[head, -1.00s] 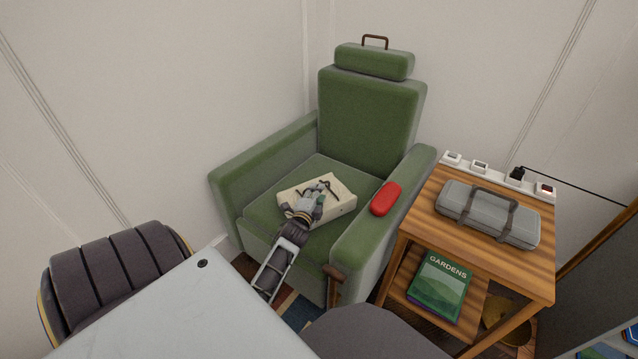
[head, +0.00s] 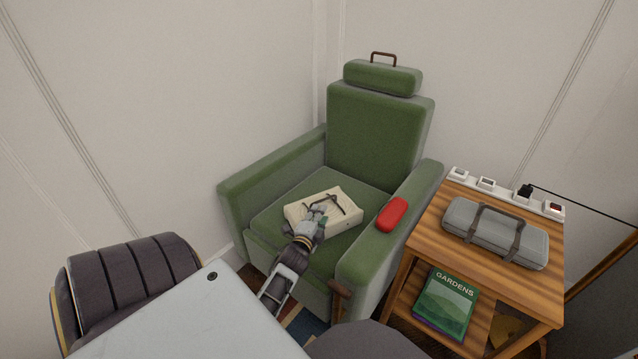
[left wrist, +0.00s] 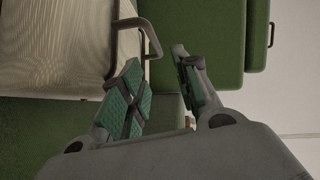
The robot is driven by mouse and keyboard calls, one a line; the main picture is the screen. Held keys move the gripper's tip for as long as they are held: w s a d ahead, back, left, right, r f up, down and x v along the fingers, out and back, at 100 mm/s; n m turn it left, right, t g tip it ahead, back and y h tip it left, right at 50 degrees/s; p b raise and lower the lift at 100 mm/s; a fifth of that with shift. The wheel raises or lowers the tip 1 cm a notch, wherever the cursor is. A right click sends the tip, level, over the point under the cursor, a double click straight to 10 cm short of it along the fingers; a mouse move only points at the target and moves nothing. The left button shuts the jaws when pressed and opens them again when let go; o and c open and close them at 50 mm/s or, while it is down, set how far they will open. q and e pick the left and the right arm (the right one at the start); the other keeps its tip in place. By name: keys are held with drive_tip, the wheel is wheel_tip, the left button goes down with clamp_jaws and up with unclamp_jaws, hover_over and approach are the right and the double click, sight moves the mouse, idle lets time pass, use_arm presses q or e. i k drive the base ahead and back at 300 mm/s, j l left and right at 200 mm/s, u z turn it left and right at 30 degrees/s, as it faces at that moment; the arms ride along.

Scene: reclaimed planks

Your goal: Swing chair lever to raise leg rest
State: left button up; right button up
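The green armchair (head: 375,130) stands in the corner. Its brown lever (head: 340,297) is at the front of the seat, by the armrest on the picture's right, and hangs roughly downward. A cream case (head: 335,222) with a dark handle (head: 347,200) lies on the seat. My left gripper (head: 322,212) is over the case, near the handle. In the left wrist view the left gripper (left wrist: 157,60) has its fingers spread, with part of the case's handle (left wrist: 148,32) near the fingertips. I see nothing held. My right gripper is not in view.
A red rounded object (head: 392,214) lies on the armrest. A wooden side table (head: 430,232) at the right holds a grey case (head: 495,233) and a power strip (head: 505,193), with a Gardens book (head: 446,302) on its shelf. A dark padded seat (head: 125,280) is at the lower left.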

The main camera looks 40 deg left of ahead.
sight(340, 291)
drive_tip(key=u, duration=1.2)
